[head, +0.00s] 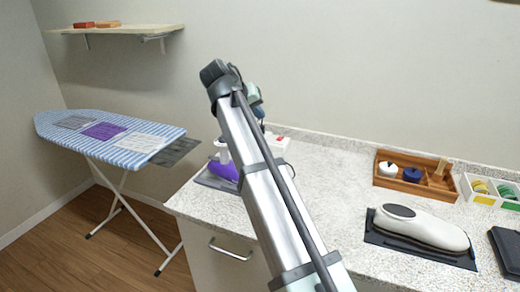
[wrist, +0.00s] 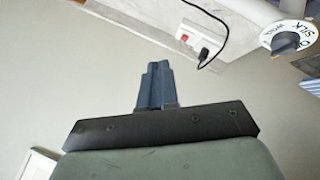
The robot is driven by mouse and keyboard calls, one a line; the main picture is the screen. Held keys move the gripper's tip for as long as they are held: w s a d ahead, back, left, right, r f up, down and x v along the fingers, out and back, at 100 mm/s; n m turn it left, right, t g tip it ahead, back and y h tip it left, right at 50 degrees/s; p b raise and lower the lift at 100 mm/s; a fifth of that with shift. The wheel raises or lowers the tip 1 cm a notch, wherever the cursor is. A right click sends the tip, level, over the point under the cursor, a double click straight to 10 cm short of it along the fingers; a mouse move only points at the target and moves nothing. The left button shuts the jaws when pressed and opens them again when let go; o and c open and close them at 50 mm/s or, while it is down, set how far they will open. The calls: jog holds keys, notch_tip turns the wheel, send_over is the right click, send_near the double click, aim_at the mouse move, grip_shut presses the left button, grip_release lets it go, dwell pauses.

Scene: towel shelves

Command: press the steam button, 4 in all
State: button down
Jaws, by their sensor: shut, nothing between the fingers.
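My gripper (head: 261,124) is partly behind my arm in the head view. In the wrist view its dark blue fingers (wrist: 156,70) are together with nothing between them. An iron with a purple lower body (head: 223,170) and a whitish upper part stands on a dark pad at the counter's left end, partly hidden by my arm. My gripper is above and to the right of it in the head view. A round dial (wrist: 288,42) marked SILK shows at the wrist view's upper right. I cannot make out the steam button in either view.
A socket box (wrist: 195,41) with a red switch and black plug is near the wall. A white appliance (head: 420,229) lies on a dark mat at right, before a wooden tray (head: 412,189). A striped ironing board (head: 105,128) stands left, below a shelf (head: 125,29).

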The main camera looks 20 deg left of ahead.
jog(key=shift+f, duration=4.4)
jog(key=shift+f, duration=0.95)
jog(key=shift+r, duration=0.95)
jog(key=shift+r, duration=2.5)
